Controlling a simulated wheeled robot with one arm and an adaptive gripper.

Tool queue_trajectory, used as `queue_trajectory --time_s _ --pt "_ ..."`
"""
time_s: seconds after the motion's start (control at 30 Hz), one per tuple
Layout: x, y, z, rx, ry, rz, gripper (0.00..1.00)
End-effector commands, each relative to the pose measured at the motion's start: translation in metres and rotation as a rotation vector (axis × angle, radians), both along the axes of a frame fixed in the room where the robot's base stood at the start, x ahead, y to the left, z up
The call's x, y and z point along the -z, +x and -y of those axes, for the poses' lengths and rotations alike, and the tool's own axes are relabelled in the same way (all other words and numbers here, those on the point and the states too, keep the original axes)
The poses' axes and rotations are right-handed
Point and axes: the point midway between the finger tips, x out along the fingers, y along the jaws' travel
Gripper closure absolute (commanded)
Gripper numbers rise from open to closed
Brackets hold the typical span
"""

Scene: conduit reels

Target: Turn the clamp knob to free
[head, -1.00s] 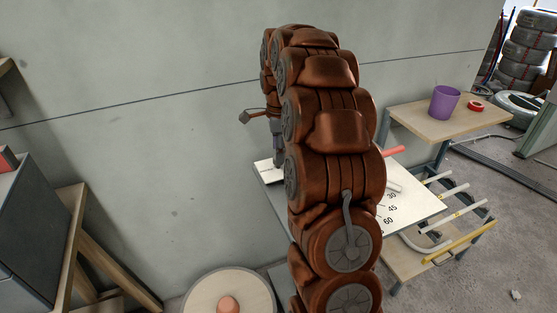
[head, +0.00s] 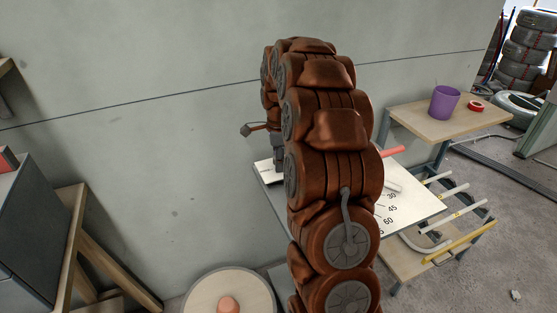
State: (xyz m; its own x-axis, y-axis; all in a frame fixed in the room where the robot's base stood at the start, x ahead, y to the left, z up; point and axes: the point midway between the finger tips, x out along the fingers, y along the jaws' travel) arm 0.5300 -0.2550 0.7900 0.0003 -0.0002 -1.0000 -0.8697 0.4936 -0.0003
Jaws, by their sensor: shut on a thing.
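My brown arm fills the middle of the head view and hides much of the bench. My gripper (head: 279,155) shows as a small dark grey piece left of the arm, low over the far left part of the white marked plate (head: 412,207). It is shut on the clamp knob, though the fingertips and the knob itself are too small and covered to make out. The plate carries angle marks such as 30, 45 and 60. A red-ended lever (head: 393,151) sticks out right of my arm.
A side table (head: 432,122) holds a purple cup (head: 444,102) and a red tape roll (head: 476,106). A rack with pale rods and a yellow bar (head: 455,247) stands below right. A round wooden reel (head: 203,292) is at the front. A grey wall is behind.

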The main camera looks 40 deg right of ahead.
Motion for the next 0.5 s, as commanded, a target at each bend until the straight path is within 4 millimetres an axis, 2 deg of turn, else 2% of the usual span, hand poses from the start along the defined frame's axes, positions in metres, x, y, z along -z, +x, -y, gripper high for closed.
queue_trajectory --time_s 0.03,0.17,0.5 --pt "0.0001 -0.0004 -0.0002 0.0 0.001 -0.002 0.88" --pt "0.0001 -0.0005 -0.0003 0.0 0.001 -0.002 1.0" --pt "0.0002 -0.0004 -0.0005 -0.055 0.001 -0.002 1.0"
